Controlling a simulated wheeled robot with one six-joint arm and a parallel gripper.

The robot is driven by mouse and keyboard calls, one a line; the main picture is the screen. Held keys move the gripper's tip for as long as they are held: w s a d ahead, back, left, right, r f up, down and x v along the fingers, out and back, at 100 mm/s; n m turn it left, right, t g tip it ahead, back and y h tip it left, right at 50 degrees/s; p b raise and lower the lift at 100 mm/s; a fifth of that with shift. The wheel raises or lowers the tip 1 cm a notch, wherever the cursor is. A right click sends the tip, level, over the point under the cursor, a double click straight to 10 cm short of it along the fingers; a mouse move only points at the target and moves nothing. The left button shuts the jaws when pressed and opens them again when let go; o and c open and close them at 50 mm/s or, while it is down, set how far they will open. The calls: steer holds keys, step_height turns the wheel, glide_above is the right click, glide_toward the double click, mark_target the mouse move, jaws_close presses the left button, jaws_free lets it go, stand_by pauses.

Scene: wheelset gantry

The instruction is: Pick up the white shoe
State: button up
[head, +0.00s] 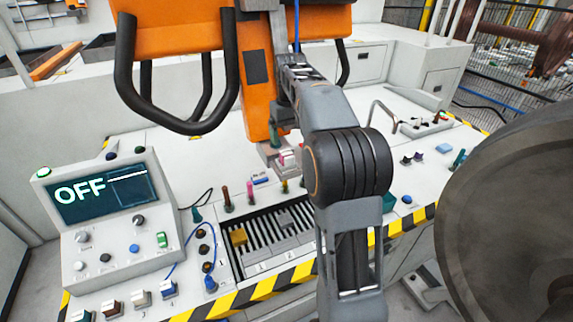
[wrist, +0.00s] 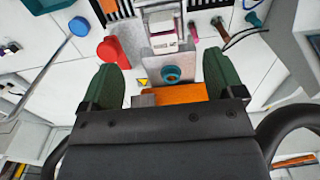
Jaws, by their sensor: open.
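A small white block (wrist: 162,28) with a pinkish mark, which looks like the white shoe, sits on a grey mount ahead of my gripper (wrist: 162,68) in the wrist view. In the head view a pale pink-and-white piece (head: 287,158), seemingly the same one, sits on the bench beside my arm. My gripper's two green fingers are wide apart with nothing held between them. The block lies beyond the fingertips, roughly centred between them. A teal round fitting (wrist: 171,74) on a metal plate shows between the fingers. My arm hides part of the bench in the head view.
A red knob (wrist: 108,50) stands near the left finger. A control panel (head: 108,215) reading OFF is at left. An orange machine (head: 175,38) with black handles stands behind; a large dark wheel (head: 510,215) is at right.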

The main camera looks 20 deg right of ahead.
mark_target(288, 161)
steer(key=shift+a+f+p, duration=0.15)
steer(key=shift+f+p, duration=0.3)
steer(key=shift+f, duration=4.65)
steer(key=c, duration=1)
